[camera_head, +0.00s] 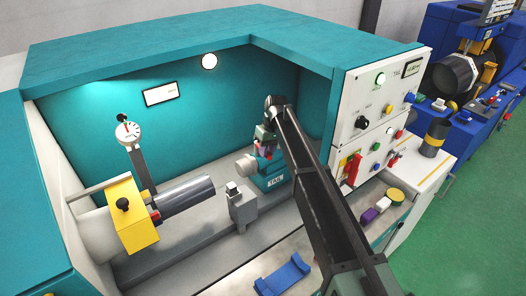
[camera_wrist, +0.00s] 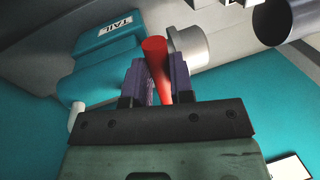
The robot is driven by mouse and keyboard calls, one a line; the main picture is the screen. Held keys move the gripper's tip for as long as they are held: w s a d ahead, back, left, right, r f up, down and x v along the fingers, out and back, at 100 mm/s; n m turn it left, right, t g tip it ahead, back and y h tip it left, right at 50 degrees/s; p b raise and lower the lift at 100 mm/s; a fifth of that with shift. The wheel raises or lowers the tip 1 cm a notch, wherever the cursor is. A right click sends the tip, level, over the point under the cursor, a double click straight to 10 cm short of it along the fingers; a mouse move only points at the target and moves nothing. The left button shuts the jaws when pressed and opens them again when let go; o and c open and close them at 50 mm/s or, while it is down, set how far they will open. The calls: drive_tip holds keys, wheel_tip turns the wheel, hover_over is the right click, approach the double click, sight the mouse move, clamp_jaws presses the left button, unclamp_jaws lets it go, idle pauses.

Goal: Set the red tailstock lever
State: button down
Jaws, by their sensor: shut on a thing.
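The red tailstock lever (camera_wrist: 155,50) is a tapered red rod. In the wrist view it stands between the two purple fingers of my gripper (camera_wrist: 159,78), which is shut on it. The teal tailstock (camera_wrist: 105,65) with its TAIL label lies behind and left of the fingers, its grey quill (camera_wrist: 188,46) to the right. In the head view the tailstock (camera_head: 258,180) sits at the right of the machine bed, with my gripper (camera_head: 264,149) just above it. The lever is mostly hidden there by the gripper and arm.
A yellow chuck guard (camera_head: 135,213) and grey cylinder (camera_head: 186,194) are at left, below a dial gauge (camera_head: 126,132). A grey block (camera_head: 241,206) stands on the bed. A blue cradle (camera_head: 283,274) lies in front. The control panel (camera_head: 375,105) is right of my arm.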

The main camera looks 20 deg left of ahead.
drive_tip(key=shift+w+d+n, duration=0.15)
drive_tip(key=shift+w+n, duration=0.05)
drive_tip(key=shift+n, duration=0.2)
drive_tip(key=c, duration=1)
unclamp_jaws()
wheel_tip(320, 180, up, 11)
drive_tip(key=w+d+p, duration=0.1)
drive_tip(key=p, duration=0.9)
drive_tip(key=shift+w+f+p, duration=0.2)
drive_tip(key=shift+w+p, duration=0.15)
drive_tip(key=shift+w, duration=0.05)
